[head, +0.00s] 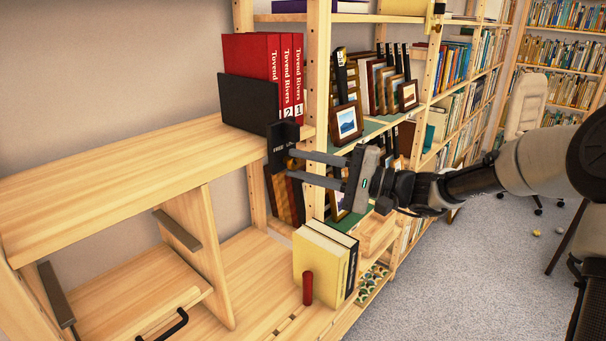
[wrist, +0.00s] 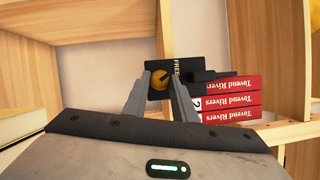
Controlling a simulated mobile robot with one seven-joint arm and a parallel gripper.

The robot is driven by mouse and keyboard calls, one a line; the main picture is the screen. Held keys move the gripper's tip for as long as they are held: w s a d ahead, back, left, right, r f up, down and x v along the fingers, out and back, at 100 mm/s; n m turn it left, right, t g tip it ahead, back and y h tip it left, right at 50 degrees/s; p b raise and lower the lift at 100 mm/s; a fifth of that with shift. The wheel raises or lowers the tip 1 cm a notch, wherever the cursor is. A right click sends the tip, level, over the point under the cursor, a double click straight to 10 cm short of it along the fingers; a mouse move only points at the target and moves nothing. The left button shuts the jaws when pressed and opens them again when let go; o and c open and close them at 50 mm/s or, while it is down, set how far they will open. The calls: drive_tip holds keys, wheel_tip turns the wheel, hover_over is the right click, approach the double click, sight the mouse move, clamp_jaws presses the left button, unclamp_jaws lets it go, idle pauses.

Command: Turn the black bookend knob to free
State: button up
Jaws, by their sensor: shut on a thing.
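The black bookend (head: 248,103) stands on the upper wooden shelf against red books. Its black front plate (head: 279,146) hangs at the shelf edge and bears the word FREE, which also shows on the plate in the wrist view (wrist: 182,86). The knob (wrist: 160,79) is round and orange with a dark mark, set on this plate. My gripper (head: 290,162) reaches in from the right, its two fingers at the plate. In the wrist view my gripper (wrist: 158,84) has its fingers on either side of the knob, shut on it. The fingers partly hide the knob in the head view.
Red Tovend Rivers volumes (head: 262,61) stand behind the bookend. Framed pictures (head: 347,122) fill the shelf to the right. Below are a yellow book (head: 320,262) and a red cylinder (head: 308,288). The upper shelf (head: 120,175) is bare to the left.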

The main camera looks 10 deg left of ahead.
drive_tip(key=shift+n+h+b, duration=0.5)
drive_tip(key=shift+n+b, duration=0.35)
drive_tip(key=shift+n, duration=0.25)
drive_tip(key=o, duration=1)
drive_tip(key=shift+r, duration=0.1)
drive_tip(key=shift+o, duration=0.2)
drive_tip(key=s+d, duration=0.2)
drive_tip(key=d, duration=1.5)
drive_tip(key=shift+s+d+p, duration=0.15)
drive_tip(key=shift+s+p, duration=0.05)
drive_tip(key=shift+p, duration=0.15)
